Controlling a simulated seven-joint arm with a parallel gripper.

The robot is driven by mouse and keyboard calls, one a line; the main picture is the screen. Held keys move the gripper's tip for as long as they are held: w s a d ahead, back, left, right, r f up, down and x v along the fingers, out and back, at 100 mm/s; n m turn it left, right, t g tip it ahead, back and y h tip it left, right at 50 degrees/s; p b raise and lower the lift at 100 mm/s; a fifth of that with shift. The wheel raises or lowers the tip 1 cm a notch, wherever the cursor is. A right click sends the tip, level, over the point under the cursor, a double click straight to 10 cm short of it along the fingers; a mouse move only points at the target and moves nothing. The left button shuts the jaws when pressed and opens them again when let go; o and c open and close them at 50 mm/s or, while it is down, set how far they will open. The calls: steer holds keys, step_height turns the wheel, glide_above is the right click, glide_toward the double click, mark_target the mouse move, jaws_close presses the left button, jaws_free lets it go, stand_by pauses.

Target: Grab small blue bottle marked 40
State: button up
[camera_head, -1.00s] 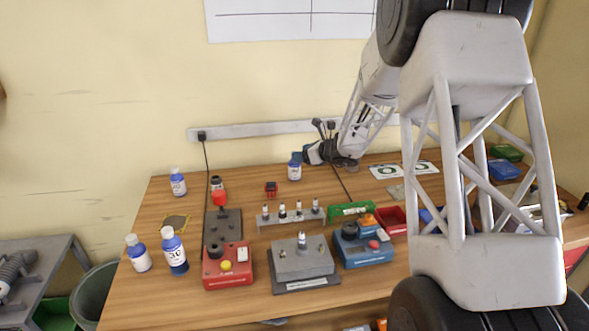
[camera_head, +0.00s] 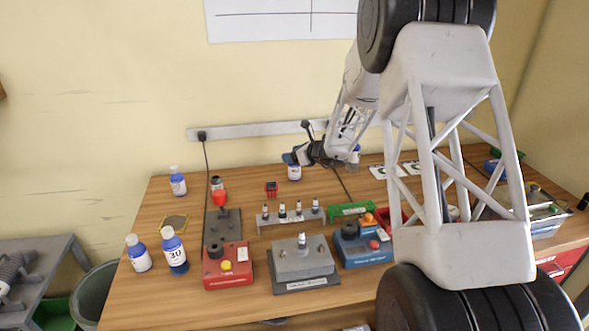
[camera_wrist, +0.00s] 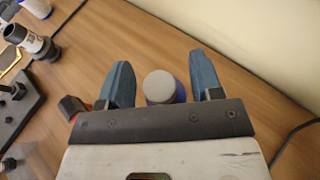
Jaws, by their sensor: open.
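A small blue bottle (camera_head: 294,173) with a white label stands at the back of the table, below my gripper (camera_head: 291,158); its marking is too small to read. In the wrist view, a round pale grey cap with a blue body (camera_wrist: 181,92) shows between the two blue fingers of my gripper (camera_wrist: 160,62). The fingers are open, one on each side, with a gap at the left finger and a narrower one at the right. A larger bottle marked 30 (camera_head: 174,252) stands front left, next to another blue bottle (camera_head: 138,254). A further blue bottle (camera_head: 177,182) stands back left.
A small red and black item (camera_head: 271,188) lies close left of the gripper and shows beside the left finger (camera_wrist: 72,106). A rack with small vials (camera_head: 291,218) stands in front. A cable (camera_wrist: 292,138) runs to the right. The wall is close behind.

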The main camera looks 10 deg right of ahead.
steer(key=shift+w+a+f, duration=0.2)
steer(key=shift+w+a, duration=0.15)
steer(key=shift+c, duration=0.2)
jaws_close()
stand_by(0.4)
